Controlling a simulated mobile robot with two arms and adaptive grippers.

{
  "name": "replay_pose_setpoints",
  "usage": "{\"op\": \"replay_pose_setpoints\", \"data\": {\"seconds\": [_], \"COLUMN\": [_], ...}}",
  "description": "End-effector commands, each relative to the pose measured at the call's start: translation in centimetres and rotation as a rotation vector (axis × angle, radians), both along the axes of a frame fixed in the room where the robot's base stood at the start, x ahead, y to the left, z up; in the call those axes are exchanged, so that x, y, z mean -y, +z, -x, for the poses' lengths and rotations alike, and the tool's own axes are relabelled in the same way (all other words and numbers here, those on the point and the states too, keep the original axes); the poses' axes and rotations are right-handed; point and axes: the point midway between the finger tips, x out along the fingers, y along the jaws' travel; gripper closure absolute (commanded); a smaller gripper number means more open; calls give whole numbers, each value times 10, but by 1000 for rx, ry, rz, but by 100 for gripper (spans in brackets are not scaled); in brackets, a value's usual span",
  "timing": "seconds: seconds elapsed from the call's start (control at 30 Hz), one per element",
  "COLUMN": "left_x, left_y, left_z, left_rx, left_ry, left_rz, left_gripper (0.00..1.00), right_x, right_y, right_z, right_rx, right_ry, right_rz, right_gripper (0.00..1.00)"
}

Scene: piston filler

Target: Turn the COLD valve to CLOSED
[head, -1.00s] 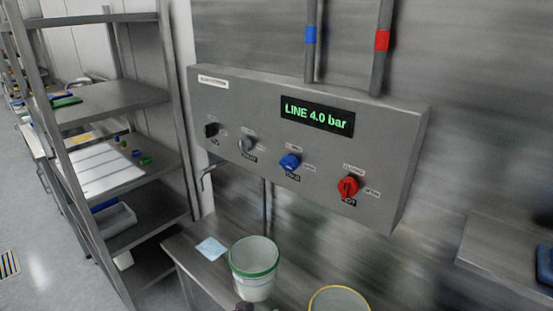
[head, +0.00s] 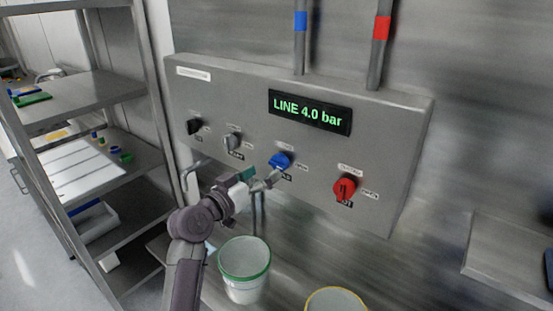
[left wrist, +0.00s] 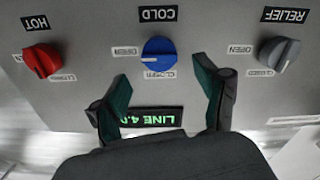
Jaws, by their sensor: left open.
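The blue COLD valve knob (head: 280,160) is on the front of the grey panel (head: 215,95). In the left wrist view the picture is upside down, and the COLD knob (left wrist: 158,50) shows between an OPEN label at its left and a CLOSED label below it. A white mark is on its lower left part, on the OPEN side. My left gripper (head: 262,180) is just in front of the COLD knob, at its lower left. In the left wrist view the left gripper (left wrist: 164,90) has its fingers apart, with nothing between them. My right gripper is not in view.
The red HOT knob (head: 345,188) is right of COLD; the grey RELIEF knob (head: 233,141) and a black knob (head: 195,126) are left. The display (head: 309,112) reads LINE 4.0 bar. A green-rimmed bucket (head: 245,285) and a yellow-rimmed one (head: 335,302) stand below.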

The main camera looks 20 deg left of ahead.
Motion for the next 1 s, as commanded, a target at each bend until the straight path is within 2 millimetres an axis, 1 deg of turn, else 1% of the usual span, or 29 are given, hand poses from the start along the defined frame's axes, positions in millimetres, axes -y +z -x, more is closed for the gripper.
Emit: {"op": "replay_pose_setpoints", "data": {"seconds": [0.03, 0.1, 0.3, 0.5, 0.73, 0.77, 1.0], "left_x": [5, 9, 18, 22, 22, 22, 21], "left_y": [4, 3, 1, 0, -1, -1, -1], "left_z": [-10, -24, -50, -59, -59, -59, -59], "left_rx": [0, -1, -1, 0, 0, 0, -1], "left_ry": [-2, -1, 1, 1, 1, 1, 1], "left_rz": [5, 4, 3, 0, 0, 0, 0], "left_gripper": [27, 27, 27, 27, 27, 30, 70], "right_x": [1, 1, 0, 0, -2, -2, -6], "right_y": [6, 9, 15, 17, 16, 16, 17], "right_z": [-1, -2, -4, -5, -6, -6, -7], "right_rx": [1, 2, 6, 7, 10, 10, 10], "right_ry": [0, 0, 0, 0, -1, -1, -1], "right_rz": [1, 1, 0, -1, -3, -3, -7], "right_gripper": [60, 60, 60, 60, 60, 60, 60]}}
